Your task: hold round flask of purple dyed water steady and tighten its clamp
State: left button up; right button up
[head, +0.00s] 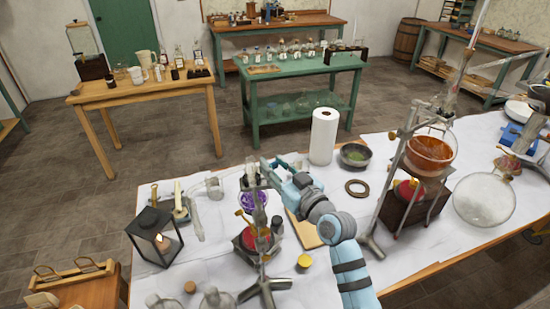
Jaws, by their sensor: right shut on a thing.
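The round flask of purple dyed water (252,203) sits in the middle of the white-covered front table, above a red-topped burner stand. Its neck rises beside a metal stand with a tripod foot (265,289). The clamp is at the neck, small and largely hidden by my gripper. My right gripper (268,169) comes in from the right and is shut at the clamp beside the flask's neck. The exact contact is too small to see clearly. My left gripper is not in view.
A black lantern (154,238) stands left of the flask. A large orange flask (430,150) on a stand is further right. A yellow-lidded jar (304,262) stands near the front.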

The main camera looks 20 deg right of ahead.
jog(key=o, duration=0.9)
jog(key=shift+s, duration=0.25)
jog(key=v, duration=1.1)
jog(key=shift+s+d+r, duration=0.1)
jog(key=shift+s+d, duration=0.05)
jog(key=shift+s, duration=0.1)
